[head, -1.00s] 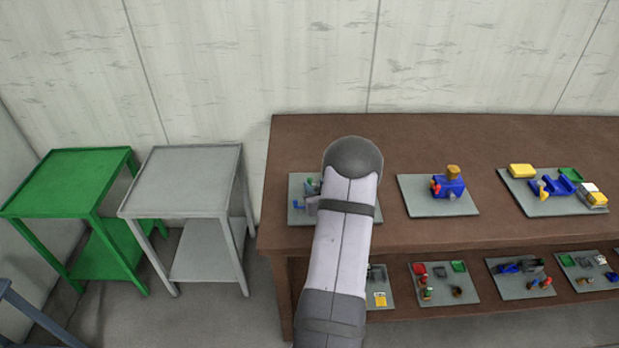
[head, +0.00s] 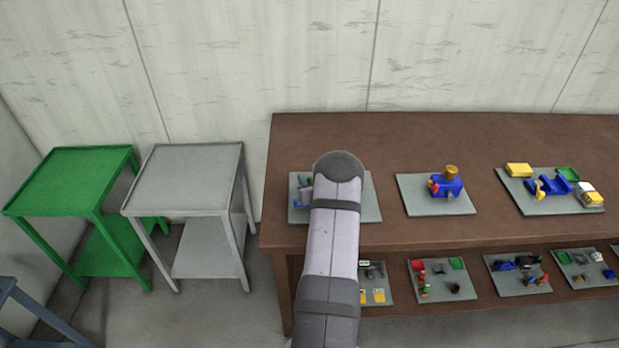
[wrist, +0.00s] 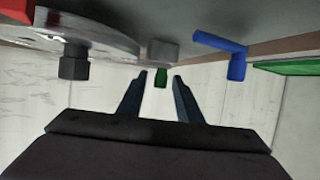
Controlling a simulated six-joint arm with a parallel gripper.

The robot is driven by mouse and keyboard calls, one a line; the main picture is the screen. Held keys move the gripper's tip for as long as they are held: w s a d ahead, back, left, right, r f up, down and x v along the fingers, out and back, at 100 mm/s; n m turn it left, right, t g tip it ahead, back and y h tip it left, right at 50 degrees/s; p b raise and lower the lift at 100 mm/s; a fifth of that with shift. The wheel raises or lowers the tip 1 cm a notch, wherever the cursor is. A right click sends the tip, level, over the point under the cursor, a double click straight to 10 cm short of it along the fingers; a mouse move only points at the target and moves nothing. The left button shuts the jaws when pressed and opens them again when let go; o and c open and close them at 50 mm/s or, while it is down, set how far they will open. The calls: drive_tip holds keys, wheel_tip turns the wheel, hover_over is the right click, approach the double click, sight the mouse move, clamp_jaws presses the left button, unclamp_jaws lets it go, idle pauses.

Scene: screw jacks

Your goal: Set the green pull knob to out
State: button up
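The green pull knob (wrist: 161,80) shows in the wrist view as a small green end below a grey block (wrist: 163,52). My gripper (wrist: 162,74) is open, with its two dark fingertips on either side of the knob. There is a visible gap between each finger and the knob, and the fingers hold nothing. I cannot tell how far out the knob is.
In the wrist view, a blue bent handle (wrist: 232,62) is right of the fingers. A round grey part with a dark knob (wrist: 74,66) is at left. In the head view, a blue device (head: 446,186) stands on another plate to the right. Bare table lies between plates.

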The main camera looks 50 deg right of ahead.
clamp_jaws()
drive_tip(key=shift+w+a+b, duration=0.8)
drive_tip(key=shift+w+a, duration=0.1)
unclamp_jaws()
drive_tip(key=shift+s, duration=0.1)
drive_tip(key=shift+s, duration=0.1)
drive_tip(key=shift+b+v, duration=1.15)
drive_tip(key=shift+v, duration=2.35)
drive_tip(key=shift+a, duration=0.1)
